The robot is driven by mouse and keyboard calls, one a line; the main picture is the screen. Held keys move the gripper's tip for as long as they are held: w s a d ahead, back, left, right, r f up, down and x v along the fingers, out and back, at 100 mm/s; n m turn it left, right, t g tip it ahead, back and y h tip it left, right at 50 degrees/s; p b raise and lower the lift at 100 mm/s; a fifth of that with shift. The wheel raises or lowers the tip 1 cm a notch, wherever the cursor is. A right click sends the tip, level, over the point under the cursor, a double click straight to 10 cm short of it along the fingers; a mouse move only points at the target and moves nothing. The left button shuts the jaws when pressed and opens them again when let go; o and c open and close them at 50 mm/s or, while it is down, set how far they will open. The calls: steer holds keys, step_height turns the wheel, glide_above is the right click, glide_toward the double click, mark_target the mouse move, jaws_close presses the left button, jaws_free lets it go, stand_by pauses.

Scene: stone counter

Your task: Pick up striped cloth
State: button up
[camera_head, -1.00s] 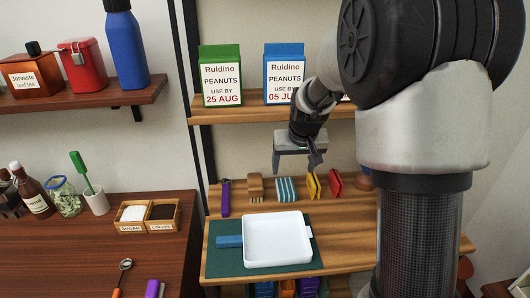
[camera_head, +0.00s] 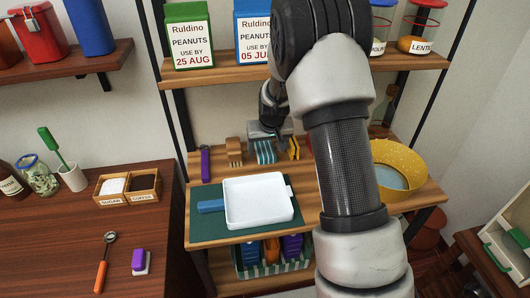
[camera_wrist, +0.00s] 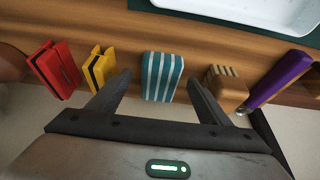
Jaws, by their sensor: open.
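The striped cloth (camera_head: 264,153), teal and white, stands as a small folded block on the wooden shelf board. In the wrist view the striped cloth (camera_wrist: 163,74) shows between my two fingertips, with a gap on each side. My gripper (camera_head: 270,134) is open and empty, at the back of the board just above or behind the cloth. It also shows in the wrist view (camera_wrist: 158,84). Whether the fingertips are down at the cloth's height I cannot tell.
A yellow-and-black item (camera_wrist: 98,68) and a red one (camera_wrist: 55,69) stand on one side of the cloth. A wooden brush (camera_wrist: 225,88) and a purple-handled tool (camera_wrist: 284,78) stand on the other. A white tray (camera_head: 258,203) on a green mat lies in front.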

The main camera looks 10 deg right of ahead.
steer(key=shift+w+f, duration=0.2)
steer(key=shift+f, duration=0.25)
steer(key=c, duration=1.1)
steer(key=shift+s+r, duration=0.1)
steer(key=shift+s+r, duration=0.2)
steer(key=shift+r, duration=0.05)
steer(key=s+r, duration=0.2)
steer(key=s, duration=0.2)
steer(key=s+r, duration=0.3)
steer(key=s, duration=0.2)
steer(key=s+r, duration=0.2)
steer(key=s, duration=0.2)
steer(key=shift+s+r, duration=0.15)
steer(key=shift+s, duration=0.1)
